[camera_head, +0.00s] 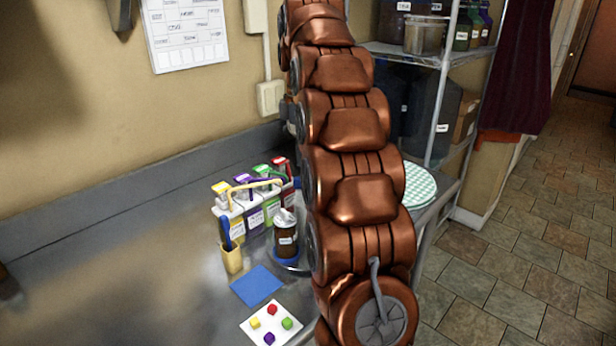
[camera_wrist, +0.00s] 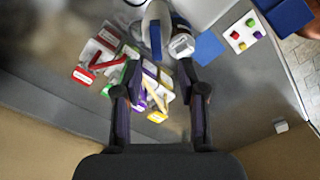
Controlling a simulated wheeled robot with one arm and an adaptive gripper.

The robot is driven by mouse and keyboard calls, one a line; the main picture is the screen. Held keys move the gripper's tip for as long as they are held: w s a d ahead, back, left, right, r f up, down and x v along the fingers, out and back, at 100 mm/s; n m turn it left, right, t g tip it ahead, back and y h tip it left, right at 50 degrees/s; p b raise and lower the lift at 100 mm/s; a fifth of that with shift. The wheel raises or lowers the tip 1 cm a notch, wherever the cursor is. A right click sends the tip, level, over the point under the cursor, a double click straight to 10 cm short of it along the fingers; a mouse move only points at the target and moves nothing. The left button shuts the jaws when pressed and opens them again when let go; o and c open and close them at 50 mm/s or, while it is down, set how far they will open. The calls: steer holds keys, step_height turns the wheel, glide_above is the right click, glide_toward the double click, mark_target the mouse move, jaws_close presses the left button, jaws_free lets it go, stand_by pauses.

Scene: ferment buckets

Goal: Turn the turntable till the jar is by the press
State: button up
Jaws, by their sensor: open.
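A dark jar (camera_head: 286,243) with a pale lid and a white label stands upright in the head view, left of my arm. It seems to stand on a round grey base (camera_head: 303,268) with a blue rim, partly hidden by my arm; I cannot tell if this is the turntable. I cannot pick out the press for sure. In the wrist view my gripper (camera_wrist: 160,70) is open, its fingers apart above a group of coloured bottles (camera_wrist: 148,97). I cannot tell whether it touches them. My gripper does not show in the head view.
A white caddy (camera_head: 240,206) of coloured bottles stands behind a yellow cup (camera_head: 231,258) holding a blue tool. A blue square (camera_head: 257,286) and a white card (camera_head: 256,332) with coloured pieces lie in front. The counter's left is mostly clear. A wire shelf (camera_head: 398,53) stands behind.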

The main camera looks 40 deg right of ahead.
steer(key=shift+w+d+f, duration=0.15)
steer(key=shift+d, duration=0.3)
step_height(320, 180, down, 3)
steer(key=shift+r+b, duration=0.15)
steer(key=shift+b, duration=0.6)
steer(key=shift+s+a+f+p, duration=0.15)
steer(key=shift+f+p, duration=0.15)
steer(key=shift+f, duration=0.45)
steer(key=shift+s+a+f+p, duration=0.15)
steer(key=shift+f+p, duration=0.1)
steer(key=shift+f, duration=0.45)
steer(key=shift+w+d+f, duration=0.1)
steer(key=shift+w+f, duration=0.05)
steer(key=shift+f, duration=0.35)
steer(key=shift+w+d+f, duration=0.1)
steer(key=shift+f, duration=0.35)
steer(key=shift+s+a+r, duration=0.1)
steer(key=c, duration=0.6)
jaws_close()
